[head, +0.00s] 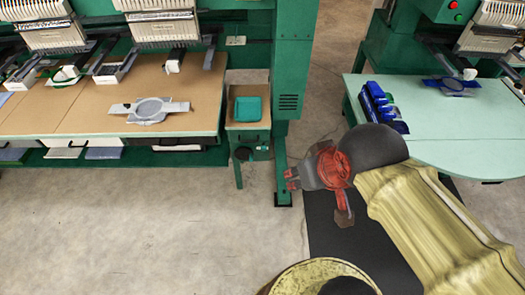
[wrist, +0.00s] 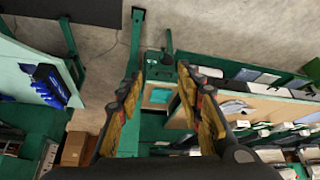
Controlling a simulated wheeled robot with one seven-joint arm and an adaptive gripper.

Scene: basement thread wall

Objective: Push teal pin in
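I cannot make out a teal pin in either view. A teal square tray or bin (head: 248,109) sits on a small brown-topped stand (head: 243,135) between the machine tables. It also shows in the wrist view (wrist: 158,96), beyond the gap between my fingers. My gripper (head: 289,179) is in front of the green post, to the right of the stand and nearer the camera. In the wrist view my gripper (wrist: 160,74) has its two fingers spread wide with nothing between them. It is open, empty and apart from the stand.
A green machine post (head: 292,85) rises behind my gripper. A brown table (head: 75,112) with a grey hoop (head: 150,109) is left. Concrete floor (head: 130,230) at front left is clear.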

